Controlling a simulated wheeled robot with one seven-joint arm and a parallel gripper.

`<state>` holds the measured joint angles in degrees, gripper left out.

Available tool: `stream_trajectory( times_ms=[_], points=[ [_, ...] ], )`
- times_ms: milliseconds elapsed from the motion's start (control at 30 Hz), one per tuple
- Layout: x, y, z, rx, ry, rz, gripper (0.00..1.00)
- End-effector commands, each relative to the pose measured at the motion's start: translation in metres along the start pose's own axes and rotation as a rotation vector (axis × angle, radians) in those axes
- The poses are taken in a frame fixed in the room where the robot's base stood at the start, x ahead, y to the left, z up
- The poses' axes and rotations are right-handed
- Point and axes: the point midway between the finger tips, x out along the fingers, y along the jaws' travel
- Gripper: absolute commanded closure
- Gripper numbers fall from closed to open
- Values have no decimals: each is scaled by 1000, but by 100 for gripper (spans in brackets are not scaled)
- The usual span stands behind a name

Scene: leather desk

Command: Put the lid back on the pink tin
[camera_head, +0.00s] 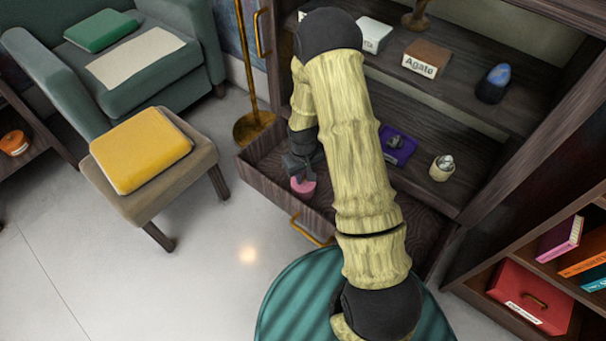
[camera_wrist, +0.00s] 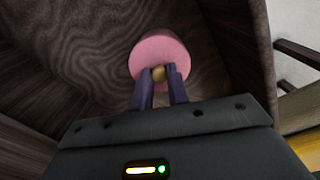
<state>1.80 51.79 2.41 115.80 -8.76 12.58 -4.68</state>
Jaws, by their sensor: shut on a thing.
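My gripper (camera_head: 300,178) points down into the open wooden drawer (camera_head: 264,182). In the wrist view its two dark fingers (camera_wrist: 160,84) are shut on the small gold knob (camera_wrist: 158,73) of a round pink lid (camera_wrist: 158,50). The pink round shape (camera_head: 304,187) also shows below my gripper in the head view, inside the drawer near its front. A short pink side shows under the lid's edge. I cannot tell whether this side belongs to the lid alone or to the pink tin under it. No separate pink tin shows.
The drawer's front wall with its brass handle (camera_head: 310,231) stands close to my gripper. Shelves above hold an Agate box (camera_head: 426,58), a blue stone (camera_head: 493,84), a purple item (camera_head: 398,147) and a small pale pot (camera_head: 441,168). A stool with a yellow cushion (camera_head: 141,149) stands left.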

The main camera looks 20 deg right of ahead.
Motion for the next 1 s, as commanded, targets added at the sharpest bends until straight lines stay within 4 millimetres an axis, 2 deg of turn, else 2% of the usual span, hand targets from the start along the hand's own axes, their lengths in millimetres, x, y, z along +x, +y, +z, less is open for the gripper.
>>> stream_trajectory(
  times_ms=[867, 900, 1000],
  points=[
    [0, 0, 0, 0, 0, 0, 100],
    [0, 0, 0, 0, 0, 0, 76],
    [0, 0, 0, 0, 0, 0, 58]
  ],
)
